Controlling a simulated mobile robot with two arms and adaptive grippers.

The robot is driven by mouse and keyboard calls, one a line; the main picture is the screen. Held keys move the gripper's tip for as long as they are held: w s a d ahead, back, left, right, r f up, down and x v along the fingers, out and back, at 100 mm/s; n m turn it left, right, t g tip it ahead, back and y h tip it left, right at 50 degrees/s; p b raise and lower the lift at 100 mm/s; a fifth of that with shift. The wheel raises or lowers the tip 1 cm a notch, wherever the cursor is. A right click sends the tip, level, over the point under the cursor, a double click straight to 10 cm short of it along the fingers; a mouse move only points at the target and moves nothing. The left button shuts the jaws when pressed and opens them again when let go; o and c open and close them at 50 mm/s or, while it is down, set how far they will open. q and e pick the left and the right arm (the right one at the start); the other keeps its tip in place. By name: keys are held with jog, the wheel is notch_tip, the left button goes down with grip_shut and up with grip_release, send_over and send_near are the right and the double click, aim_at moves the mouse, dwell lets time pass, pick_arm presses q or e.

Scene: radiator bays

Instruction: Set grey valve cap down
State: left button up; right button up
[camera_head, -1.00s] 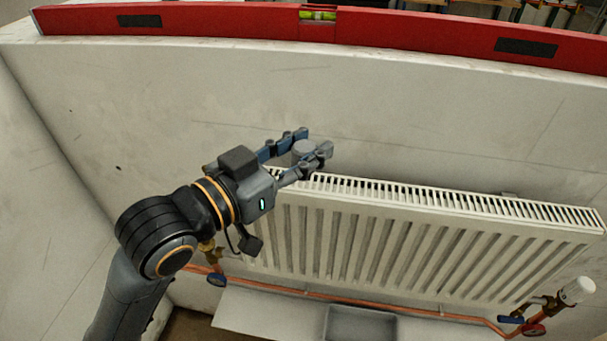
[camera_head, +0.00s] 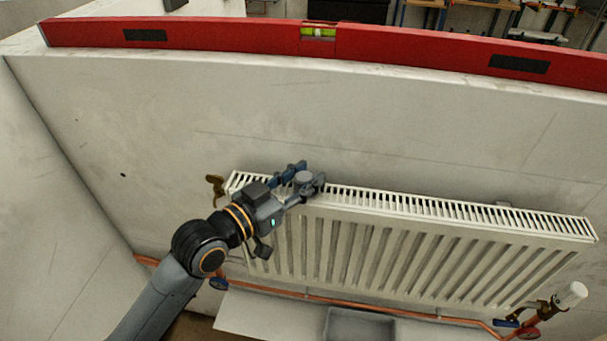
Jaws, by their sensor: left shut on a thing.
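The grey valve cap (camera_head: 303,178) is a small round piece between the fingers of my left gripper (camera_head: 305,180). The gripper is shut on it. The gripper and cap are at the top grille of the white radiator (camera_head: 420,245), near its left end. I cannot tell whether the cap touches the grille. My right gripper is not in view.
A red spirit level (camera_head: 420,52) lies along the wall top. Copper pipe (camera_head: 390,310) runs below the radiator. A white valve head (camera_head: 572,293) stands at the lower right. A grey tray (camera_head: 360,324) is at the bottom. A brass fitting (camera_head: 215,186) is at the radiator's upper left.

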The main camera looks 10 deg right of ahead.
pick_arm(q)
jog(key=shift+f, duration=0.1)
jog(key=shift+f, duration=0.15)
jog(key=o, duration=0.7)
jog(key=shift+o, duration=0.2)
jog(key=shift+r, duration=0.35)
jog(key=b+v, duration=0.3)
jog(key=v, duration=0.9)
jog(key=shift+f+b, duration=0.2)
jog(key=shift+b, duration=0.1)
